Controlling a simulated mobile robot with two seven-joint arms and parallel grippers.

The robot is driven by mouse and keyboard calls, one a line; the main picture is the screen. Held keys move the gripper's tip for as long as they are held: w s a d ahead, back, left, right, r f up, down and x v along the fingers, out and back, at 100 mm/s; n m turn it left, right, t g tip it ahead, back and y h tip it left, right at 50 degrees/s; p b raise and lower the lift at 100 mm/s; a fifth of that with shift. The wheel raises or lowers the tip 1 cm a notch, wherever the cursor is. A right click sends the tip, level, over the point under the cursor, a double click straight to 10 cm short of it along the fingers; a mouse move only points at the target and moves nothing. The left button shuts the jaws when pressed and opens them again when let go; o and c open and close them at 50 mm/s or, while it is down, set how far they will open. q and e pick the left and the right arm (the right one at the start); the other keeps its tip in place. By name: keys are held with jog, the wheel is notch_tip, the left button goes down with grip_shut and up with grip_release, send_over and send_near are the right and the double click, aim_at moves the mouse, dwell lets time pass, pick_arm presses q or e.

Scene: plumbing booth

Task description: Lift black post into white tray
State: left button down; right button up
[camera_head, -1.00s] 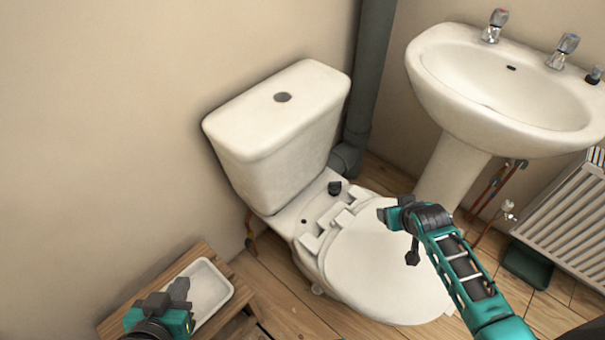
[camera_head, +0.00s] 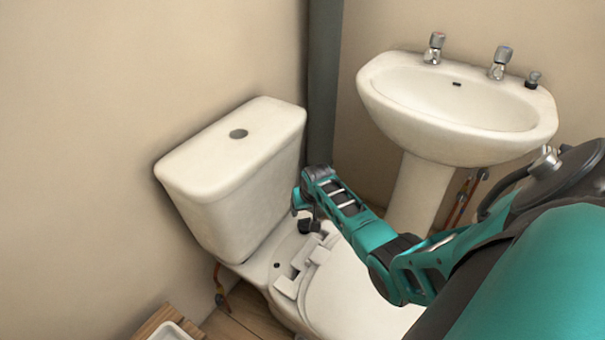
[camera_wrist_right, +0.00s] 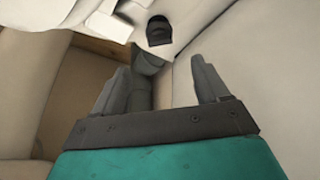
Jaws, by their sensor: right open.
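The black post (camera_head: 306,227) stands on the toilet's back ledge, by the seat hinge and close to the cistern. It also shows in the right wrist view (camera_wrist_right: 159,31), at the top, beyond the fingertips. My right gripper (camera_head: 303,206) is just above it in the head view. In the right wrist view my right gripper (camera_wrist_right: 161,74) is open, with nothing between its two grey fingers. The white tray (camera_head: 171,331) is cut off at the bottom left edge of the head view. My left gripper is out of view.
The tray sits on a wooden stand (camera_head: 155,318). The cistern (camera_head: 240,180) rises left of my right gripper. The sink (camera_head: 455,110) and its pedestal (camera_head: 421,190) are to the right. A grey pipe (camera_head: 323,100) runs down the wall behind.

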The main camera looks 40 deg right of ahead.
aim_at(305, 220)
jog(key=b+x, duration=0.6)
jog(key=x, duration=0.2)
jog(key=shift+w+f, duration=0.15)
jog(key=shift+f, duration=0.25)
jog(key=shift+w+d+f+b, duration=0.2)
jog(key=shift+w+f+b, duration=0.05)
jog(key=shift+f+b, duration=0.3)
jog(key=c, duration=1)
jog(key=o, duration=0.4)
jog(key=c, duration=0.5)
jog(key=shift+c, duration=0.2)
